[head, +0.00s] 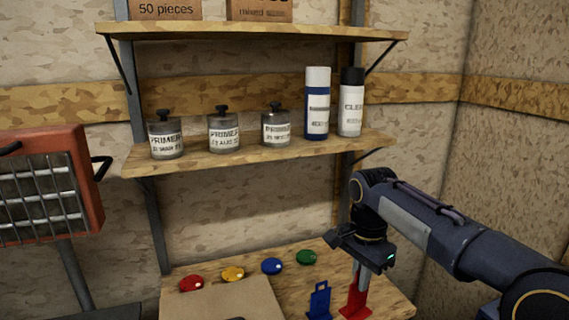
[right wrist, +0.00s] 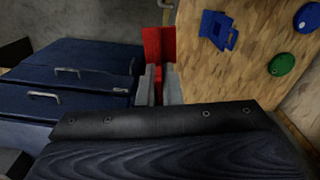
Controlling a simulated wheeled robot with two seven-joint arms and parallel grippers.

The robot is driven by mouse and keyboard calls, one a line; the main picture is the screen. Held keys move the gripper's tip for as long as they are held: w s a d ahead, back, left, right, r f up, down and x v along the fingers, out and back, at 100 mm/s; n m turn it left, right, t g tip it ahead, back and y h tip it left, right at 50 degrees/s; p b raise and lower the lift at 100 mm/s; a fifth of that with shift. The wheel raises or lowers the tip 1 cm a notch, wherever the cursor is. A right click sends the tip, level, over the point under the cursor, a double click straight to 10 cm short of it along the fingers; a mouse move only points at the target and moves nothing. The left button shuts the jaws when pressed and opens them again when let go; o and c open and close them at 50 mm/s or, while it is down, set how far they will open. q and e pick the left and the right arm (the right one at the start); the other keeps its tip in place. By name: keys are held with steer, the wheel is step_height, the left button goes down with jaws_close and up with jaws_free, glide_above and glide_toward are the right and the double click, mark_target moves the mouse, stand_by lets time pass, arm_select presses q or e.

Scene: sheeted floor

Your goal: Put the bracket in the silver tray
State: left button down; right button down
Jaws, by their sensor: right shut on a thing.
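A red bracket-shaped piece (head: 355,303) is at the front right of the wooden bench top, upright below my right gripper (head: 363,278). In the right wrist view the red piece (right wrist: 158,45) stands between the two grey fingers of my right gripper (right wrist: 158,85), which are shut on it. I cannot tell whether its lower end touches the bench. A blue bracket-shaped piece (head: 320,300) stands just left of it, apart; it also shows in the right wrist view (right wrist: 218,30). No silver tray shows in either view. My left gripper is not in view.
Red (head: 191,283), yellow (head: 232,274), blue (head: 271,266) and green (head: 306,257) discs line the bench's back. A brown board (head: 225,300) lies in front. A shelf (head: 260,152) with tins and spray cans hangs above. A red heater (head: 45,190) stands left; blue drawers (right wrist: 70,85) are beside the bench.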

steer(key=s+d+f+n, duration=0.2)
steer(key=f+n, duration=0.3)
steer(key=f, duration=0.8)
steer(key=s+d+f+n, duration=0.2)
steer(key=s+f+n, duration=0.2)
steer(key=f, duration=0.8)
steer(key=shift+d+f+n, duration=0.15)
steer(key=shift+f+n, duration=0.25)
steer(key=shift+n, duration=0.8)
